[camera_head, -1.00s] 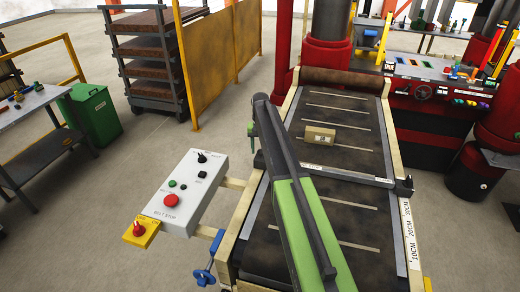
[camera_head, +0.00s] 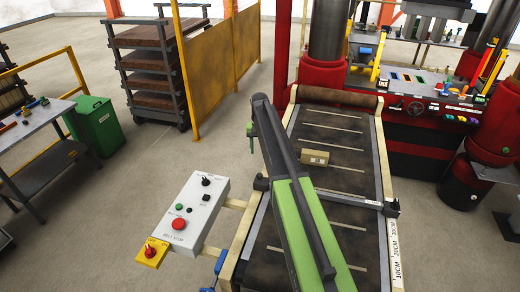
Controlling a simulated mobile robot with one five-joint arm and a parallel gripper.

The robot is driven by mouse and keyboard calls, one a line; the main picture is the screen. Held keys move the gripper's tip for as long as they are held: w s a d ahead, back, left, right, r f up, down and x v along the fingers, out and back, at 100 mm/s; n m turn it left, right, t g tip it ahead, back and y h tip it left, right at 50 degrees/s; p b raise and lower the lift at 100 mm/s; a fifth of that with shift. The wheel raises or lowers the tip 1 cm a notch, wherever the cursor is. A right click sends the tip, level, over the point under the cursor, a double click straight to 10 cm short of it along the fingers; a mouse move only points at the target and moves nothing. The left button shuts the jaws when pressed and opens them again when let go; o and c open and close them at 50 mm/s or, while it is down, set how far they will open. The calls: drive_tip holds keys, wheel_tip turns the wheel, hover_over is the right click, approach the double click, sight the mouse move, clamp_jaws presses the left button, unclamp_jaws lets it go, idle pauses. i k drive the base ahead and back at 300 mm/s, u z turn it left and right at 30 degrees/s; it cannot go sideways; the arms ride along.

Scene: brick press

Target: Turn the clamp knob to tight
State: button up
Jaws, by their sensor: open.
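My arm reaches up from the bottom, green then dark, over the left side of the belt table. My gripper (camera_head: 252,141) seems to be the small piece hanging below the far end of the arm. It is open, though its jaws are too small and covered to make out. A blue knob or handle (camera_head: 220,262) is at the table's left side near the bottom, partly cut off by the picture's lower edge. I cannot tell for certain that it is the clamp knob. My gripper is well above and apart from it in the picture.
A grey control box (camera_head: 188,212) with a red button and a yellow switch box (camera_head: 152,252) juts out left of the belt (camera_head: 340,180). A tan brick (camera_head: 315,157) lies on the belt. The red press (camera_head: 430,140) stands beyond.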

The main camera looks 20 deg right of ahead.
sight(395, 206)
drive_tip(key=k, duration=1)
